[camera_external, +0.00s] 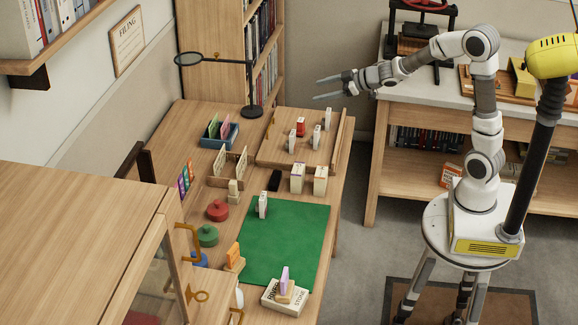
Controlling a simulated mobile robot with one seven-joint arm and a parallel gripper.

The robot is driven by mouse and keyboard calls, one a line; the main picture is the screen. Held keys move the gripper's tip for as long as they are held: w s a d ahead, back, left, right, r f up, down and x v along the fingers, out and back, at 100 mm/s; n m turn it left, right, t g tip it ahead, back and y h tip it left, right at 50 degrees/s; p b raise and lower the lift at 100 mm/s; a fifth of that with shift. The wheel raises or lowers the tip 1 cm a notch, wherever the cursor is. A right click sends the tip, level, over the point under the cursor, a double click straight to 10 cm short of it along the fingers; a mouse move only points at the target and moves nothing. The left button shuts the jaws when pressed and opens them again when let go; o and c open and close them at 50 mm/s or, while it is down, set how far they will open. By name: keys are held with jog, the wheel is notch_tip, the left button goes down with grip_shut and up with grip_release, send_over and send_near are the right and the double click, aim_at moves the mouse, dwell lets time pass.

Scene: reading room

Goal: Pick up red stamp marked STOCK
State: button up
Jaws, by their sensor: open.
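A small red stamp-like piece (300,127) stands upright on a wooden board with raised sides (275,156) at the back of the desk. No STOCK lettering is readable on it at this size. Several white upright pieces stand near it on the same board, one of them (316,136) to its right. My gripper (317,89) is open and empty, its fingers pointing left. In the picture it lies above the red piece and a little to its right, clear of the desk.
Two pale blocks (297,178) stand in front, near a green mat (284,239). A round red tin (217,210) sits left of the mat.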

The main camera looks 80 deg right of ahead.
jog(key=s+d+f+m+p, duration=0.1)
jog(key=s+d+f, duration=0.2)
jog(key=d+f, duration=0.3)
jog(key=m+p, duration=0.2)
send_near(303, 120)
jog(key=shift+t+y, duration=0.3)
jog(key=shift+y, duration=0.1)
jog(key=x, duration=0.3)
jog(key=b+x, duration=0.1)
jog(key=x, duration=0.2)
jog(key=b+x, duration=0.1)
jog(key=x, duration=0.2)
jog(key=shift+d+f, duration=0.3)
jog(key=shift+d, duration=0.05)
jog(key=shift+c, duration=0.3)
grip_shut()
